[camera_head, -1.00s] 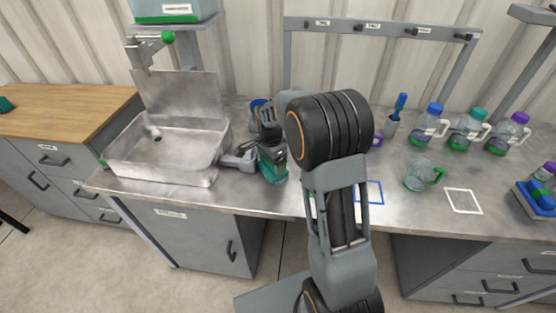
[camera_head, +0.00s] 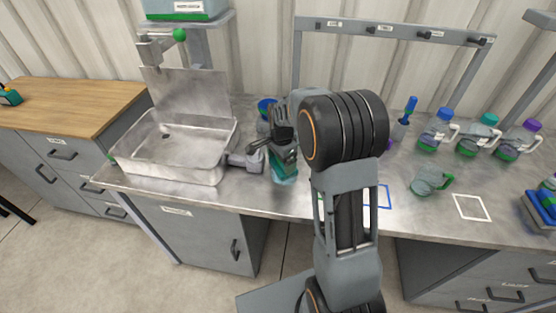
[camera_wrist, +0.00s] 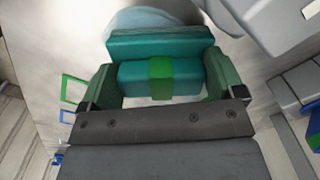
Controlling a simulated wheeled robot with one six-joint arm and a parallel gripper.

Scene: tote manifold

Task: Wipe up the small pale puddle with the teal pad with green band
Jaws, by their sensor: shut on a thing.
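The teal pad with green band (camera_wrist: 161,78) is held between the two green fingers of my gripper (camera_wrist: 160,86) in the wrist view. In the head view my gripper (camera_head: 283,142) is over the steel counter, just right of the sink, and the teal pad (camera_head: 285,155) shows partly under it. The small pale puddle (camera_wrist: 150,18) lies beyond the pad in the wrist view, partly covered by it. It also shows in the head view (camera_head: 285,175), at the pad's near side. I cannot tell whether the pad touches the counter.
The sink (camera_head: 172,150) and its grey fitting (camera_head: 243,161) stand close left of my gripper. A green-handled clear mug (camera_head: 425,182), a white square outline (camera_head: 471,207) and several capped bottles are to the right. My arm hides part of the counter.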

